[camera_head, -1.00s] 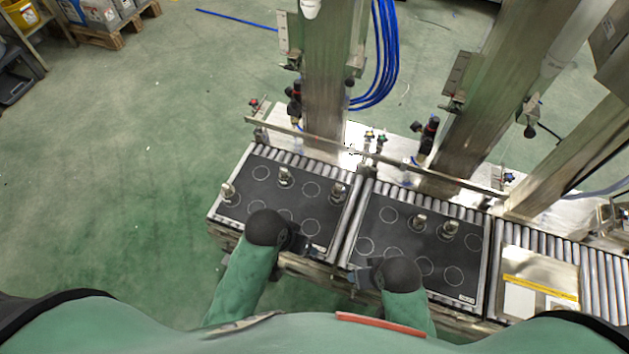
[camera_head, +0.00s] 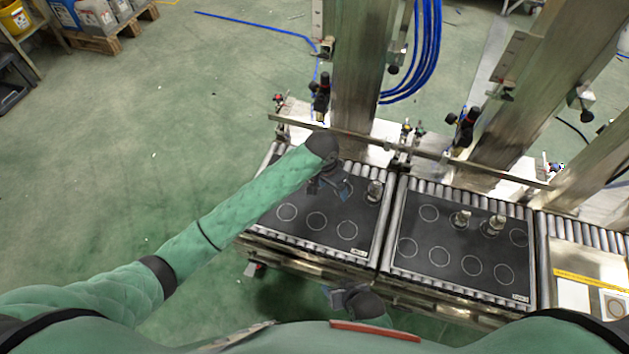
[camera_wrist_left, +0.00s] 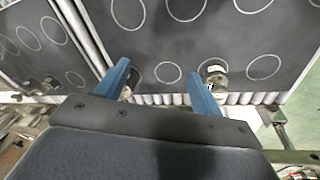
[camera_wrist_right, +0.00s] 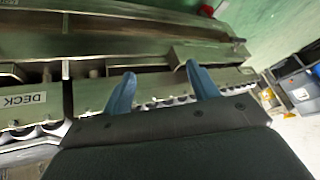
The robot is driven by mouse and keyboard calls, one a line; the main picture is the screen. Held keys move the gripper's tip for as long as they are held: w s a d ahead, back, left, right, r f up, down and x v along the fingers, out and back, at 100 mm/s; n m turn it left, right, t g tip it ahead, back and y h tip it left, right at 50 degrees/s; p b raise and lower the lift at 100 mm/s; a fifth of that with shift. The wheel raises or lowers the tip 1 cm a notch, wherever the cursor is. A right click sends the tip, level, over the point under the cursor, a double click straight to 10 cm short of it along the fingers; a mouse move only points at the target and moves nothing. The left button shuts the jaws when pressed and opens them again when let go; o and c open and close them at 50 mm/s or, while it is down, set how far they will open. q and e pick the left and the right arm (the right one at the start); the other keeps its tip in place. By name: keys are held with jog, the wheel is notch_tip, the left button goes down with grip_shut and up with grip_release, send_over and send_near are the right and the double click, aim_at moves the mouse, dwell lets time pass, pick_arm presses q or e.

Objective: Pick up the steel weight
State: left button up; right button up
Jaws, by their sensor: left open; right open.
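Several small steel weights stand upright on two dark mats marked with white circles. On the left mat (camera_head: 320,240), one weight (camera_head: 375,191) shows right of my left gripper (camera_head: 338,190); my arm hides part of this mat. Two more weights (camera_head: 461,219) (camera_head: 495,225) stand on the right mat (camera_head: 455,262). My left gripper is open and empty above the left mat. In the left wrist view, a weight (camera_wrist_left: 215,75) shows by the right fingertip and another (camera_wrist_left: 127,93) is partly hidden behind the left finger. My right gripper (camera_head: 331,293) is open and empty, low before the conveyor's front edge.
A metal rail (camera_head: 400,148) runs behind the mats, with steel columns (camera_head: 360,80) and blue hoses beyond. Rollers border the mats. A steel tray (camera_head: 590,265) lies at the right. The green floor (camera_head: 120,190) at left is clear.

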pick_arm(q)
jog(key=w+a+b, duration=0.1)
jog(key=w, duration=0.2)
jog(key=w+a+f+y+b, duration=0.1)
jog(key=w+a, duration=0.1)
jog(key=w, duration=0.2)
jog(key=w+a+f+y+b, duration=0.1)
jog(key=w+a, duration=0.1)
jog(key=w, duration=0.1)
jog(key=shift+w+f, duration=0.15)
jog(key=shift+w, duration=0.25)
jog(key=shift+w+a+f, duration=0.1)
jog(key=shift+w+f, duration=0.05)
jog(key=shift+f, duration=3.65)
grip_shut()
pick_arm(e)
notch_tip(320, 180, down, 9)
jog(key=s+a+t, duration=0.1)
jog(key=shift+f, duration=0.15)
pick_arm(q)
jog(key=shift+r, duration=0.15)
pick_arm(e)
jog(key=shift+s+a, duration=0.1)
